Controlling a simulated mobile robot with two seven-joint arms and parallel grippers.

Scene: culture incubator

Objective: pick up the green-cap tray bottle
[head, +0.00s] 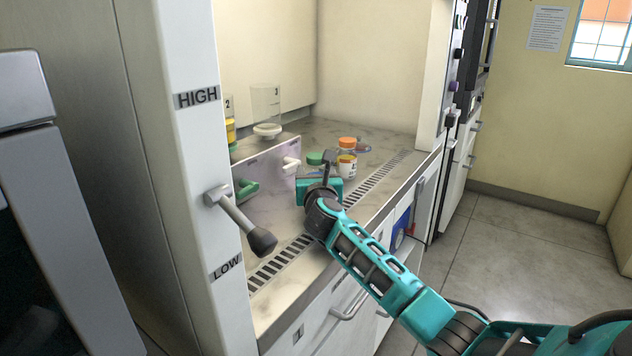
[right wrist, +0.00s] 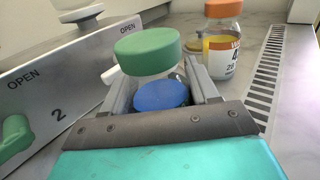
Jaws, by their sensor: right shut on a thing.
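The green-cap bottle (right wrist: 147,50) stands between the fingers of my right gripper (right wrist: 160,92) in the right wrist view. Its body looks clear below the cap, and a round blue surface (right wrist: 160,96) shows low between the fingers. The gripper is shut on this bottle. In the head view the green cap (head: 314,158) shows just beyond my right gripper (head: 318,180), which hides most of the body. I cannot tell whether the base touches the worktop. My left gripper is not in view.
A panel marked OPEN (right wrist: 60,80) with handles lies to the left. A vent grille (head: 375,176) runs along the front edge. Clear containers (head: 266,105) stand further back.

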